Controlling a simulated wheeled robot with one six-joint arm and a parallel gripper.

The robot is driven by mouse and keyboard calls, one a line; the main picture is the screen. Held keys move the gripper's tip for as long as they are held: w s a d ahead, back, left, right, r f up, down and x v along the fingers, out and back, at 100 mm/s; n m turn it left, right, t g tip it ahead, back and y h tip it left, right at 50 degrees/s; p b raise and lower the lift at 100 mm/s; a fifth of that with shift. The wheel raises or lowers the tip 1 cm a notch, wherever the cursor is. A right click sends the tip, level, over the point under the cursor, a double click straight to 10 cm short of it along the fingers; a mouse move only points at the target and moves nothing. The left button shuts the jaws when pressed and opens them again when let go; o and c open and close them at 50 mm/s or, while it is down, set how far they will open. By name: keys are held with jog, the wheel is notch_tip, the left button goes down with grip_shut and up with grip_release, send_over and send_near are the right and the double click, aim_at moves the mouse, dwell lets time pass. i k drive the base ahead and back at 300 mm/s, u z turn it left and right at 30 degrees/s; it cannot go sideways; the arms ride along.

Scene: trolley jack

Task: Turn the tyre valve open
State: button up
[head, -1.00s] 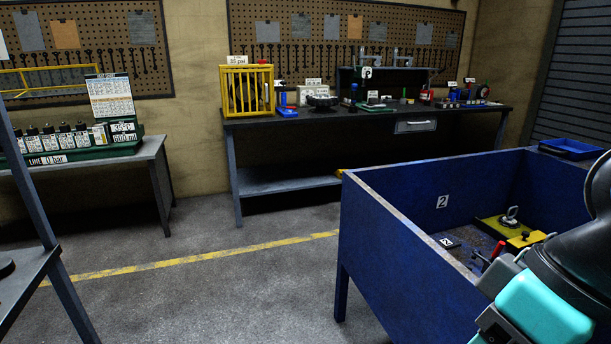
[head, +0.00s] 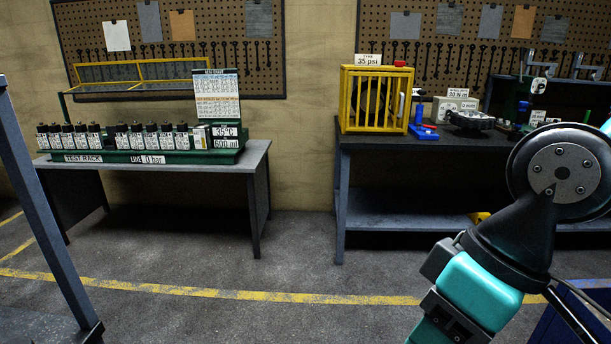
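A yellow barred cage (head: 346,102) stands at the left end of the dark workbench in the head view, with a sign (head: 368,59) reading 35 psi on top. A dark shape, perhaps a tyre, shows behind its bars. A small red part (head: 399,64) sits at the cage's top right, and another red bit shows at its right side. I cannot tell whether either is the tyre valve. My arm shows at the right, but my gripper is out of view.
The dark workbench (head: 345,165) carries a blue tool (head: 422,130) and other gear beside the cage. A table (head: 255,160) at left holds a green test rack (head: 170,157). The grey floor (head: 290,250) ahead is clear, with yellow lines. A blue bin edge lies lower right.

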aim_at(418, 124)
jog(key=u, duration=0.05)
jog(key=i, duration=2.1)
jog(key=z, duration=0.6)
jog(key=i, duration=2.05)
jog(key=z, duration=0.8)
jog(key=i, duration=0.55)
jog(key=z, duration=0.1)
